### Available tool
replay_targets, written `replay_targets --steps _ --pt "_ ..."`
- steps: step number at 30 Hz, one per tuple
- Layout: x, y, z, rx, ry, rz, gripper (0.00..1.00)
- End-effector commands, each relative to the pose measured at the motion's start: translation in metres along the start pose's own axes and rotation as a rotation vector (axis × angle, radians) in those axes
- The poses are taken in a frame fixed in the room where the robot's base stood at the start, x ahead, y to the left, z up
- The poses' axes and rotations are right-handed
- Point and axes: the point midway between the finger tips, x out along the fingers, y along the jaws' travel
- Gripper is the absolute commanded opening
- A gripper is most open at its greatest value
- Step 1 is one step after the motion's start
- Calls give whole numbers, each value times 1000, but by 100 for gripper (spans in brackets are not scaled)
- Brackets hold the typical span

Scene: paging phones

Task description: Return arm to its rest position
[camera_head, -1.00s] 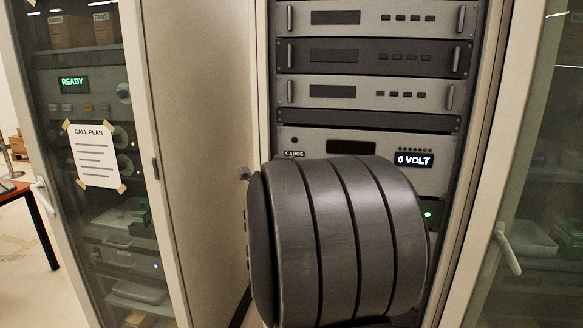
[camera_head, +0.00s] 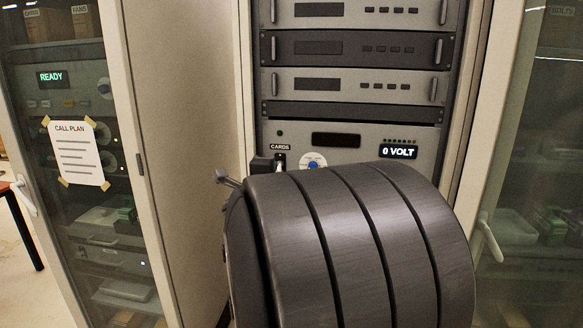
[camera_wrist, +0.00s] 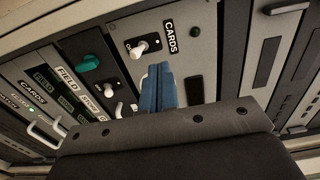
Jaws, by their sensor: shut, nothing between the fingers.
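In the wrist view my gripper (camera_wrist: 158,88) shows as two blue fingers pressed together, with nothing between them. They point toward the rack panel, apart from the white CARDS switch (camera_wrist: 143,47), which stands left of them. The panel display reads 0 VOLT (camera_head: 398,152).
A cabinet with a READY display (camera_head: 52,77) and a CALL PLAN sheet (camera_head: 76,152) stands left.

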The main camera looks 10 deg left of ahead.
Motion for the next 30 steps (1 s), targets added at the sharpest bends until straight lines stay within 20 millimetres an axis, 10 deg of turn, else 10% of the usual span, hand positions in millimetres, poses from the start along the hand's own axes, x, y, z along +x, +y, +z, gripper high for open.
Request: replay_targets --steps 18,30 --pt "76 1 0 0 1 1 0" --pt "78 8 0 0 0 1 0"
